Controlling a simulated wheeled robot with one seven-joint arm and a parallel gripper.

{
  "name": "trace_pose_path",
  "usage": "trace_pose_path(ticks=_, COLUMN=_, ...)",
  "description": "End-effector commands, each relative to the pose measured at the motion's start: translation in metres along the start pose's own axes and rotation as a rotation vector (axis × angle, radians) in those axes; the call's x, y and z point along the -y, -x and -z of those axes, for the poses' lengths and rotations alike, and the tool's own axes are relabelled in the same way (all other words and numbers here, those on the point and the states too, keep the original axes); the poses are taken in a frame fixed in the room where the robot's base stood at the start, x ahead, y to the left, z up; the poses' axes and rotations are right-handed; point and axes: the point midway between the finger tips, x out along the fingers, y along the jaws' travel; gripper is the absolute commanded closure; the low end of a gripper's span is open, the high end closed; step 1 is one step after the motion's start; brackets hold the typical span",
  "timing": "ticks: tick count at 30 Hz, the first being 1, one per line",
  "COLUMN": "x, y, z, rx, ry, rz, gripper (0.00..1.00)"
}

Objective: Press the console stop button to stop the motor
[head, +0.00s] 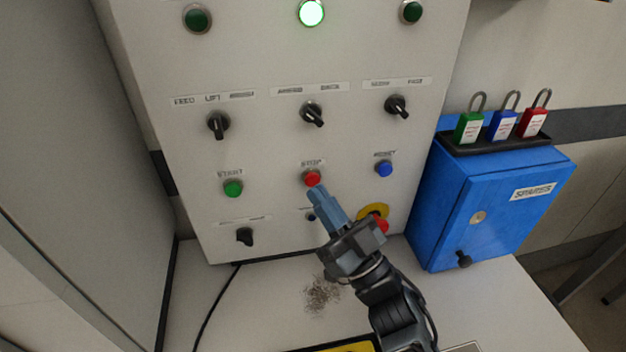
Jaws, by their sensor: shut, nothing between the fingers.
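The grey console (272,150) stands upright on a light bench top. Its red stop button (312,178), under a STOP label, sits in the middle of the button row. My gripper (317,191) is shut and empty, with its bluish fingertips just below the stop button in the picture. I cannot tell whether the tips touch it. The green start button (233,188) is to the left and the blue reset button (383,168) to the right. A lit lamp (311,13) glows whitish green at the top middle, between two dark green lamps (197,19).
A red emergency button on a yellow ring (373,212) is partly hidden behind my gripper. Several black rotary switches (312,114) sit above. A blue spares box (492,205) stands at the right, with green, blue and red padlocks (502,124) on a black tray.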

Motion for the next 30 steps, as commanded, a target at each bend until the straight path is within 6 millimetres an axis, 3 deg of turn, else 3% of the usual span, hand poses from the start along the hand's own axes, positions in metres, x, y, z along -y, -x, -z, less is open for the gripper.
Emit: trace_pose_path(ticks=30, x=-0.0045, y=-0.0064, z=-0.0044, rx=0.000, ry=0.000, rz=0.000, gripper=1.00)
